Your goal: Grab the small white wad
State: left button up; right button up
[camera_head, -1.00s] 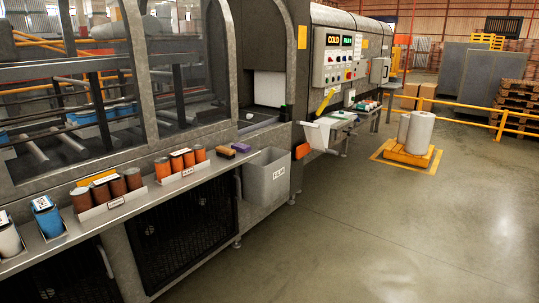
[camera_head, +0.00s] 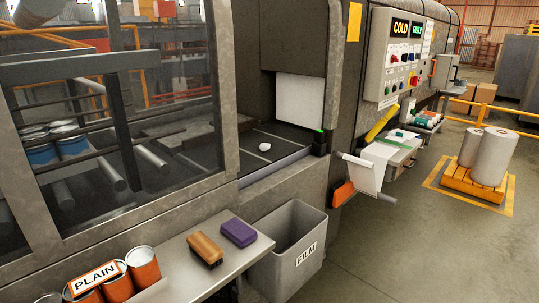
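The small white wad (camera_head: 265,147) lies on the dark conveyor bed (camera_head: 285,140) inside the machine's opening, left of a small black block with a green light (camera_head: 319,136). Nothing covers the wad. Neither of my grippers shows in the head view.
A grey bin marked FILM (camera_head: 306,262) stands below the opening. On the ledge (camera_head: 180,262) are a wooden-backed brush (camera_head: 205,248), a purple block (camera_head: 238,232) and orange cans behind a PLAIN sign (camera_head: 95,278). A control panel (camera_head: 395,58) and a white sheet holder (camera_head: 361,174) are to the right.

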aim_at(264, 147)
jog(key=i+u, duration=0.1)
jog(key=u, duration=0.2)
jog(key=i+l+u, duration=0.1)
jog(key=u, duration=0.2)
jog(key=i+l+u, duration=0.3)
jog(key=l+u, duration=0.3)
jog(key=l, duration=0.15)
jog(key=i+l+u, duration=0.1)
jog(key=l+u, duration=0.15)
jog(key=l, duration=0.15)
